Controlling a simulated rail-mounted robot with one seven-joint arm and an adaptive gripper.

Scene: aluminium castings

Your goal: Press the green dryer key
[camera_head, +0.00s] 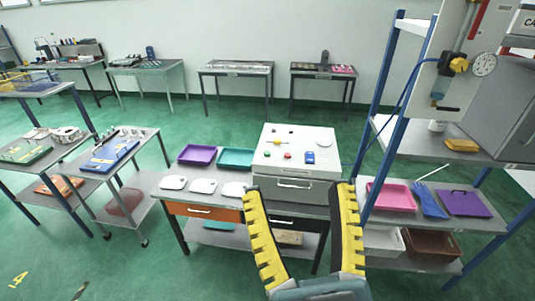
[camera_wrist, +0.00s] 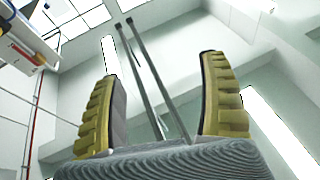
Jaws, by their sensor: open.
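A light grey box-shaped unit (camera_head: 326,165) stands on the middle workbench in the head view. Its sloped top panel carries a small green key (camera_head: 267,155) at the lower left, with a red key (camera_head: 287,155) and a blue switch (camera_head: 309,157) to its right. My gripper (camera_head: 298,188) is open and empty, its two yellow-padded fingers spread in front of the unit and nearer the camera. It does not appear to touch the panel. The wrist view shows the open fingers (camera_wrist: 158,66) against walls and ceiling; the unit is not in that view.
Purple (camera_head: 197,155) and teal (camera_head: 236,158) trays and pale flat parts (camera_head: 203,186) lie left of the unit. A blue-posted rack (camera_head: 385,95) with shelves and a pink tray (camera_head: 391,196) stands at right. Green floor is open behind the bench.

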